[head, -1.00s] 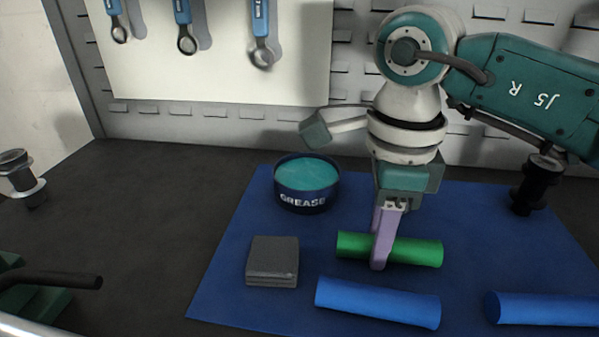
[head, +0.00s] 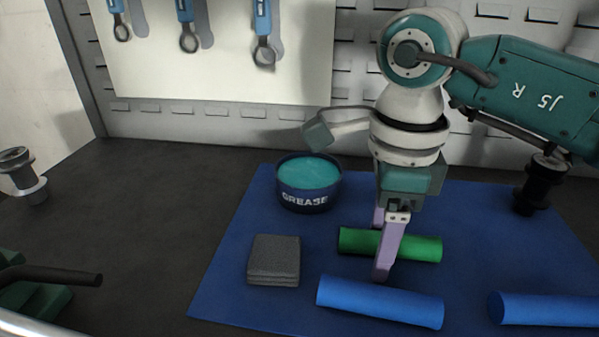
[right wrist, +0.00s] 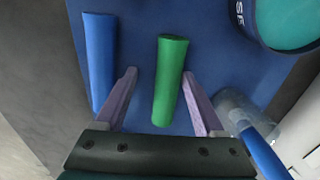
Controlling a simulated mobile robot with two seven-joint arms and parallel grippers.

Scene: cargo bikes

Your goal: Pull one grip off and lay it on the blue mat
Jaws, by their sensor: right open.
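A green grip (head: 418,248) lies on the blue mat (head: 232,285). It also shows between my fingers in the right wrist view (right wrist: 171,75). My right gripper (head: 381,250) is open, with one purple finger on the near side of the green grip and one behind it. A blue grip (head: 380,302) lies in front of the green one on the mat, and another blue grip (head: 548,309) lies at the front right. My left gripper is not in view.
A black spool-like part (head: 540,185) stands at the right. Wrenches (head: 264,35) hang on the back wall. The dark bench (head: 150,220) left of the mat is mostly clear.

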